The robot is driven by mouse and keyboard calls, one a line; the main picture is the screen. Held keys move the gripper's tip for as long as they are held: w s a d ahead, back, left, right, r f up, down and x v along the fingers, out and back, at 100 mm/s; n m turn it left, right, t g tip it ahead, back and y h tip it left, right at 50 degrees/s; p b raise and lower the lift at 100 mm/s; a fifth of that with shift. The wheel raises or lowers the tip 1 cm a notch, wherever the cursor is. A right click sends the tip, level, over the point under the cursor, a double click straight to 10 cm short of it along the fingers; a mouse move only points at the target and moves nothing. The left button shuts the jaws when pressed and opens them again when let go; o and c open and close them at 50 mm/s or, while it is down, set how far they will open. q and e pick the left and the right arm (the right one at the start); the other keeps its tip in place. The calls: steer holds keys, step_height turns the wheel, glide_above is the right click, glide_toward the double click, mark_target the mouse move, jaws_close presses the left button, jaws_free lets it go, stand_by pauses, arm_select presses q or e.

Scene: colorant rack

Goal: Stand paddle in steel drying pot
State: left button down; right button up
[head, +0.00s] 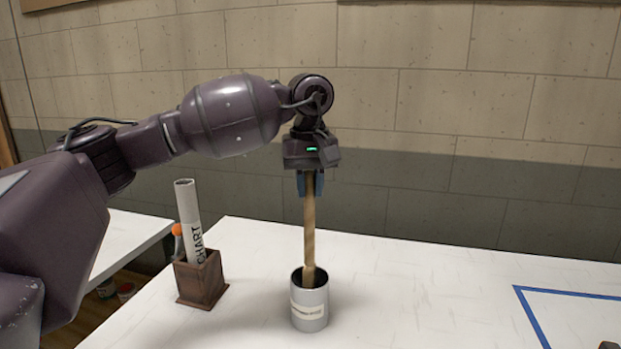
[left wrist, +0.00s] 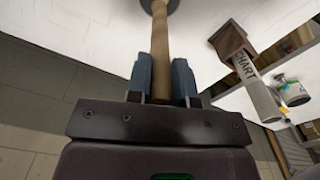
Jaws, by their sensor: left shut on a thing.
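The wooden paddle (head: 309,232) is held upright by my left gripper (head: 310,190), which is shut on its upper part. The paddle's lower end is at the mouth of the steel drying pot (head: 310,310) and appears to be just inside its rim; the exact depth is hard to tell. The pot is a grey cylinder with a white label, standing upright on the white table. In the left wrist view the paddle (left wrist: 159,45) runs between the two blue fingers (left wrist: 160,80) to the pot (left wrist: 172,5), mostly cut off at the top edge. My right gripper is not seen.
A blue taped outline (head: 530,315) marks the table at right. The table between pot and outline is clear.

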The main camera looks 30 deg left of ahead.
arm_select(q)
steer(key=shift+f+b, duration=0.4)
steer(key=shift+f, duration=1.05)
steer(key=c, duration=0.9)
jaws_free()
step_height(320, 180, up, 10)
steer(key=shift+f+p, duration=0.25)
steer(key=shift+p, duration=0.1)
steer(key=shift+r, duration=0.55)
